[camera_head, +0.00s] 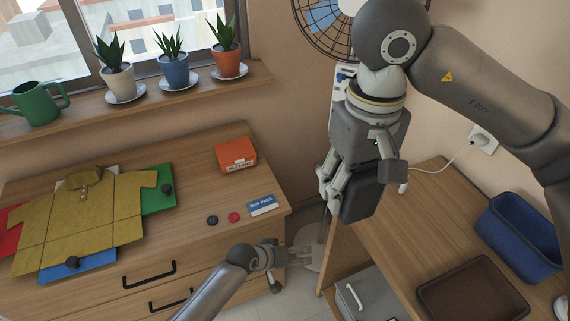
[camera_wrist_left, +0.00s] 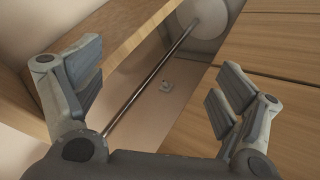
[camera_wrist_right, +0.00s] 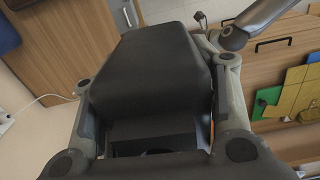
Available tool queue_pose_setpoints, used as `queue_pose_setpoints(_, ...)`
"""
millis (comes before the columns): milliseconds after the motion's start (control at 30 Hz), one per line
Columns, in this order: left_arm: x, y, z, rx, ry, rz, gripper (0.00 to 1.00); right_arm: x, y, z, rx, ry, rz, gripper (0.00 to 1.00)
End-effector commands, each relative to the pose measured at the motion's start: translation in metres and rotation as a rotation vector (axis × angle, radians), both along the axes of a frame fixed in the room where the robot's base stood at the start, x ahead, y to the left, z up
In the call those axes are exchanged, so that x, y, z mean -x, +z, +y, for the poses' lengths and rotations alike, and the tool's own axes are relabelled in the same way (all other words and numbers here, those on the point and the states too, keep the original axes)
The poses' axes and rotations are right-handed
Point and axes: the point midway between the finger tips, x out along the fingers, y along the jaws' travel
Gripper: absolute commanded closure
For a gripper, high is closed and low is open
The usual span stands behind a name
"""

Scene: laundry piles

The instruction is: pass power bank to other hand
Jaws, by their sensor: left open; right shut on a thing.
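The power bank (camera_head: 362,200) is a dark, nearly black block. My right gripper (camera_head: 357,186) is shut on it and holds it in the air, right of the dresser and above the gap beside the desk. In the right wrist view the power bank (camera_wrist_right: 160,60) fills the space between the fingers. My left gripper (camera_head: 288,265) is open and empty, lower and to the left of the power bank, near the dresser's front right corner. The left wrist view shows the left gripper's spread fingers (camera_wrist_left: 155,72) with nothing between them.
The desk (camera_head: 420,230) at right holds a blue bin (camera_head: 520,240) and a brown tray (camera_head: 470,290). A fan (camera_head: 320,25) stands behind my right arm.

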Motion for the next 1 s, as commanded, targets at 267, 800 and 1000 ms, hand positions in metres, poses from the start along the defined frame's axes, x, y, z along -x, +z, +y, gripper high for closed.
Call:
queue_pose_setpoints(267,-0.035,0.158,-0.052,0.11,-0.136,-0.101,0.1,0.0,0.001,0.0,0.0,0.0,-0.001,0.8)
queue_pose_setpoints(800,-0.003,0.445,0.006,-0.065,-0.293,-0.479,0.1,0.0,0.0,0.0,0.0,0.0,-0.001,0.8)
queue_pose_setpoints(1000,0.051,0.507,0.035,-0.187,-0.342,-0.629,0.1,0.0,0.0,0.0,0.0,0.0,-0.001,0.8)
